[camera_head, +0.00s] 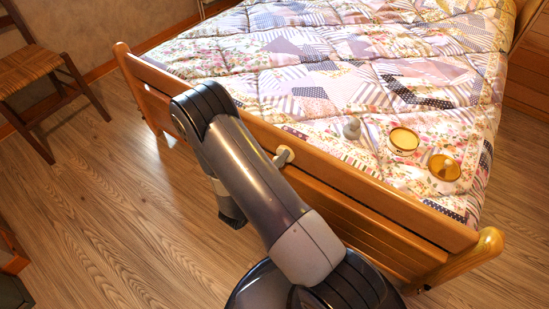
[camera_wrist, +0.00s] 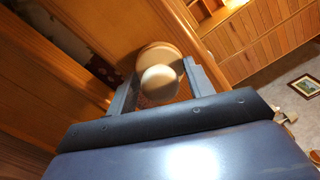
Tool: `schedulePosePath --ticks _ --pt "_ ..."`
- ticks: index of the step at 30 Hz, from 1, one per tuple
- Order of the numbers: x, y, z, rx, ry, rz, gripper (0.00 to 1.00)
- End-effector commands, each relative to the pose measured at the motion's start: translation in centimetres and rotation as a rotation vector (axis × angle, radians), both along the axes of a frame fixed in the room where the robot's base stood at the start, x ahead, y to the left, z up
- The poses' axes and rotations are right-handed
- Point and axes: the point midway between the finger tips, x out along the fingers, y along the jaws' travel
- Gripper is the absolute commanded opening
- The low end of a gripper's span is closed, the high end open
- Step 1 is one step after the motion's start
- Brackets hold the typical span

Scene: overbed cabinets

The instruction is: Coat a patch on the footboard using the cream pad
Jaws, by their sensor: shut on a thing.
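The cream pad (camera_wrist: 160,52) is a round disc with a pale ball-shaped knob, seen from behind in the wrist view. My gripper (camera_wrist: 161,70) is shut on it, one finger on each side of the knob. The wooden footboard (camera_wrist: 110,45) lies just beyond the pad; I cannot tell whether the disc touches it. In the head view, the footboard (camera_head: 375,195) runs across the foot of the bed, and the pad (camera_head: 284,155) shows at its upper part, beside my arm. My arm hides the gripper there, and no coated patch can be made out.
On the quilt (camera_head: 330,60) near the footboard lie a small grey object (camera_head: 351,128), a round yellow tin (camera_head: 404,141) and an amber round dish (camera_head: 444,167). A chair (camera_head: 40,75) stands at the left.

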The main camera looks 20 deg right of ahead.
Motion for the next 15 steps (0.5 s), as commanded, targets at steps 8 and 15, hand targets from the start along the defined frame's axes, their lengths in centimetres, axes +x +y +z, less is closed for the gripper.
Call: schedulePosePath --ticks 8,15 --pt "1.1 0.5 0.0 0.002 -0.003 0.001 0.25" --pt "2.9 1.7 0.0 0.001 -0.004 0.001 0.25"
